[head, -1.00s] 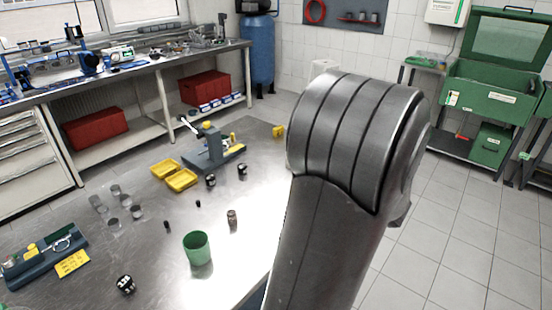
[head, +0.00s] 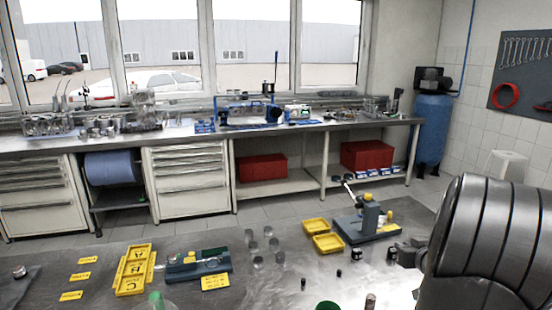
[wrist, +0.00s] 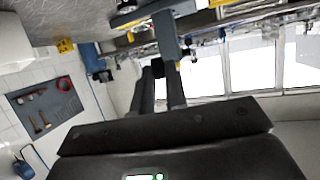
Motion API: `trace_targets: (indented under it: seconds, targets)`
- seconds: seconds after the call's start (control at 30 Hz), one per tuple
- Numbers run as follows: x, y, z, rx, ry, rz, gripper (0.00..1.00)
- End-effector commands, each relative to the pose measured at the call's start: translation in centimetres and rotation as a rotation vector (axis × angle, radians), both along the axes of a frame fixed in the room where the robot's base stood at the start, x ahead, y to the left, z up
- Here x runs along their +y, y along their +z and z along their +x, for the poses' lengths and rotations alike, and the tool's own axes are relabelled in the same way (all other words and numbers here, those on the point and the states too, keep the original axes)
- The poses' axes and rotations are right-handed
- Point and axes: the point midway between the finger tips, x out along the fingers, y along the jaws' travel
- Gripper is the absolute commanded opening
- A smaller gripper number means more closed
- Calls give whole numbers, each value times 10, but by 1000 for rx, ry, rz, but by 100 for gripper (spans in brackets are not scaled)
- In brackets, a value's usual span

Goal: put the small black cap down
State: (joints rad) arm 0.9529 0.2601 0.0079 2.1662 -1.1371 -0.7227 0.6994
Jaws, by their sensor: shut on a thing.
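In the wrist view, my gripper (wrist: 161,80) has its two dark fingers close together around a small black cap (wrist: 158,68) at their tips. The cap is held clear of any surface, as far as I can tell. In the head view my big grey arm link fills the lower right corner. The cap and fingertips cannot be made out there. A steel table (head: 200,240) spans the lower part of the head view.
On the table stand a grey press-like fixture (head: 372,222), yellow trays (head: 328,243), a yellow rack (head: 133,270), a green cup (head: 327,305), a small black-topped part (head: 357,254) and clear cups (head: 269,240). Two tiny dark pieces (head: 303,283) stand near the front.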

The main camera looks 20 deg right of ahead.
Motion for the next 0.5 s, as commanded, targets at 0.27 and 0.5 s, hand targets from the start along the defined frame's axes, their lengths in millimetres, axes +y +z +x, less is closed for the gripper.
trace_targets:
  seconds: [0.27,0.5]
  targets:
    - [81,-9,98,0,56,3,0]
    - [164,-22,159,3,104,1,0]
